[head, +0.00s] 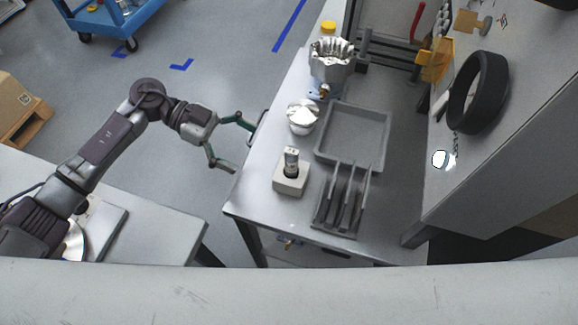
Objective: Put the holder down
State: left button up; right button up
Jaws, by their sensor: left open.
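A dark and silver holder (291,160) stands upright in a pale square block (290,181) near the left edge of the grey bench (247,195). My left gripper (244,149) is open and empty. In the picture it is left of the bench edge, apart from the holder, with its fingers pointing right. My right gripper is out of view.
A silver domed part (303,115), an empty grey tray (318,152) and a dark slotted rack (342,203) surround the block. A scalloped metal housing (331,62) stands farther back. A shelf with a black ring (477,92) flanks the bench at right.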

aim_at(291, 151)
pick_arm(q)
jog(key=p+x, duration=0.1)
jog(key=x, duration=0.5)
jog(key=shift+s+d, duration=0.1)
jog(key=shift+s, duration=0.1)
jog(key=shift+d+f+p, duration=0.25)
jog(key=shift+d+p, duration=0.1)
jog(key=shift+d, duration=0.05)
jog(key=p+x, duration=0.1)
jog(key=x, duration=0.3)
jog(key=shift+d+f+p, duration=0.1)
jog(key=shift+f+p, duration=0.25)
jog(key=shift+d+f, duration=0.1)
jog(key=shift+f, duration=0.05)
jog(key=shift+c, duration=0.8)
jog(key=c, duration=1.2)
notch_tip(291, 151, up, 10)
jog(key=shift+r+b, duration=0.15)
jog(key=shift+b, duration=0.55)
jog(key=shift+c, duration=0.2)
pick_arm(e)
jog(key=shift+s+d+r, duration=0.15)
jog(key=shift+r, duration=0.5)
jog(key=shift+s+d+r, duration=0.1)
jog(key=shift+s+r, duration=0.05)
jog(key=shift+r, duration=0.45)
